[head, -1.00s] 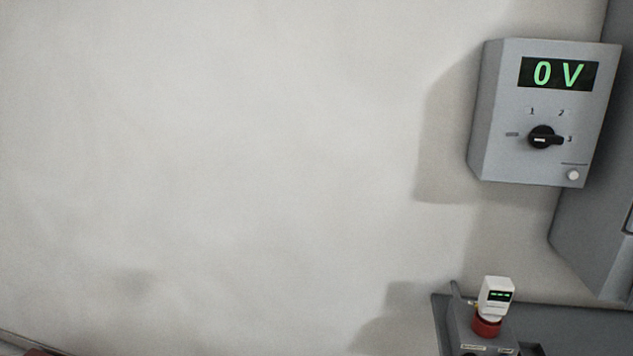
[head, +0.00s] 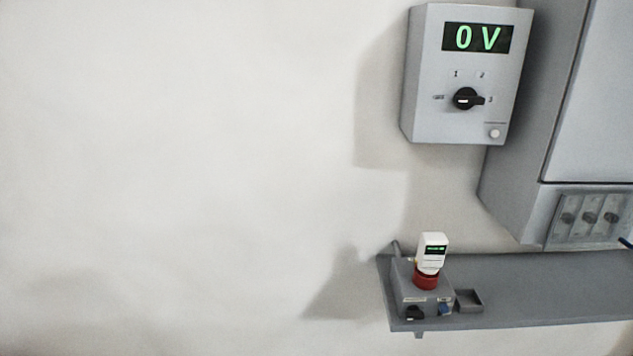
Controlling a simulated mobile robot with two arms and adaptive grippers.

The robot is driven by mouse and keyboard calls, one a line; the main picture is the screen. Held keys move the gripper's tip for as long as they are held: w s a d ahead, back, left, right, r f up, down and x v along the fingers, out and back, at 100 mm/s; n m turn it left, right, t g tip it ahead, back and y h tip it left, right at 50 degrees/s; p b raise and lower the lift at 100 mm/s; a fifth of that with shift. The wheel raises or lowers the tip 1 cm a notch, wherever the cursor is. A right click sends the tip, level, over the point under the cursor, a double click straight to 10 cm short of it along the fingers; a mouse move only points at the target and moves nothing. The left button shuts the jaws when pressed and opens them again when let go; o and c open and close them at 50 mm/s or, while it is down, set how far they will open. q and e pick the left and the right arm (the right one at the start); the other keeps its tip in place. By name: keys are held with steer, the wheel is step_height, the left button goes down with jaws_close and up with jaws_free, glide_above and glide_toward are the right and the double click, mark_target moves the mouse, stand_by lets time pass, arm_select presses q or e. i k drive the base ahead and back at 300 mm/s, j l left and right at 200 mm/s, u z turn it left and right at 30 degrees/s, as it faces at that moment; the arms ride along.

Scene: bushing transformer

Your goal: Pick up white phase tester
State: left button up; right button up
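The white phase tester (head: 432,250) stands upright in the head view, right of centre and low. It has a small dark display with green marks. Its lower end sits at a red ring-shaped part (head: 426,280) on top of a grey box (head: 408,292). The box stands at the left end of a grey shelf. Neither of my grippers shows in this view.
A grey wall box (head: 425,60) reading "0 V" with a black rotary knob (head: 466,99) hangs above the tester. A large grey cabinet (head: 590,100) is at the right. The grey shelf (head: 560,290) runs right, with a small open tray (head: 469,300). The left wall is bare.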

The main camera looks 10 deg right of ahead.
mark_target(431, 252)
steer(key=z, duration=1.25)
